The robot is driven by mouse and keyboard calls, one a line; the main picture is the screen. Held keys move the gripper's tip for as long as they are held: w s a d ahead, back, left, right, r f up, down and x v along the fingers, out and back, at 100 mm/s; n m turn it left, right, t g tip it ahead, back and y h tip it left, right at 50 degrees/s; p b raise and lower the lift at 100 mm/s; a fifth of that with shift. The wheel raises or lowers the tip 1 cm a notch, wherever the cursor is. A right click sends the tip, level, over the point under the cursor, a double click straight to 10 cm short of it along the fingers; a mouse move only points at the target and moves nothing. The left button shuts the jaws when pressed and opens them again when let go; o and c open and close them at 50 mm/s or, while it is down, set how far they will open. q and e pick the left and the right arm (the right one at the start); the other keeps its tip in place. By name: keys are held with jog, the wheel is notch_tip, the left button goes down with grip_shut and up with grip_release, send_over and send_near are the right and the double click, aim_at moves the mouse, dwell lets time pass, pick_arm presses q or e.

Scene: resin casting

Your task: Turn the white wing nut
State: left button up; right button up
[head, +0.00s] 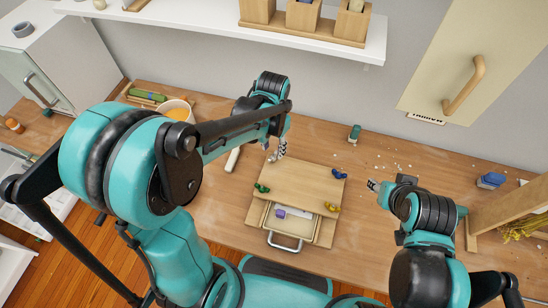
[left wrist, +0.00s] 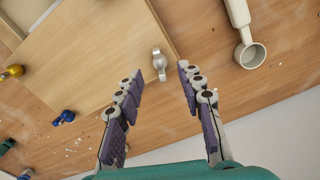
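A wooden board (head: 297,185) lies on the workbench with coloured wing nuts near its corners. The white wing nut (left wrist: 159,63) is at one board corner in the left wrist view, between and just beyond my left fingertips. In the head view my left gripper (head: 277,152) is over the board's far left corner and largely hides this nut. My left gripper (left wrist: 160,73) is open, its fingers apart either side of the nut with nothing held. The green (head: 262,188), blue (head: 338,173) and yellow (head: 332,207) wing nuts are at the other corners. My right gripper (head: 373,185) is right of the board, small.
A white scoop (left wrist: 250,54) is close to the left gripper. A small green bottle (head: 354,134) stands behind. White crumbs dot the bench.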

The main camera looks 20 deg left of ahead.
aim_at(273, 155)
pick_arm(q)
jog(key=shift+f, duration=0.15)
jog(key=shift+f+b, duration=1.5)
jog(key=shift+f, duration=0.2)
jog(key=shift+r, duration=0.1)
grip_shut()
